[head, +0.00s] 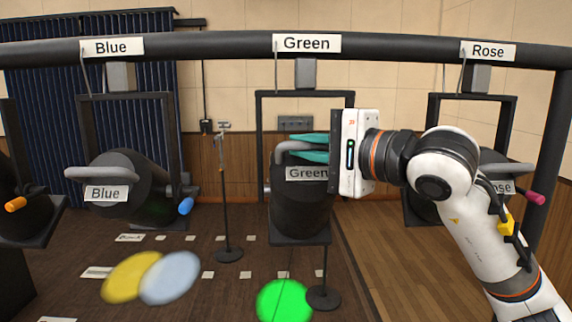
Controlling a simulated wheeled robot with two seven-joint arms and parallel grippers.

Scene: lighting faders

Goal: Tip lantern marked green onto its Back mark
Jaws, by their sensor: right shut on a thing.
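The lantern marked green (300,212) is a dark can hanging in a yoke under the sign "Green" (307,43). A label on its body also reads "Green" (307,173). My right gripper (296,147) reaches in from the right, and its teal fingers are shut on the lantern's grey handle (282,153). The lantern points steeply down. Its green light pool (285,302) lies on the floor at the bottom of the view, beside a stand's round base. My left gripper is out of view.
A blue-marked lantern (135,190) hangs at left and a rose-marked one (425,207) at right, partly behind my arm. A dark bar (400,47) runs overhead. Thin stands (224,190) rise from the floor. Yellow (130,275) and pale blue (172,277) pools overlap at left.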

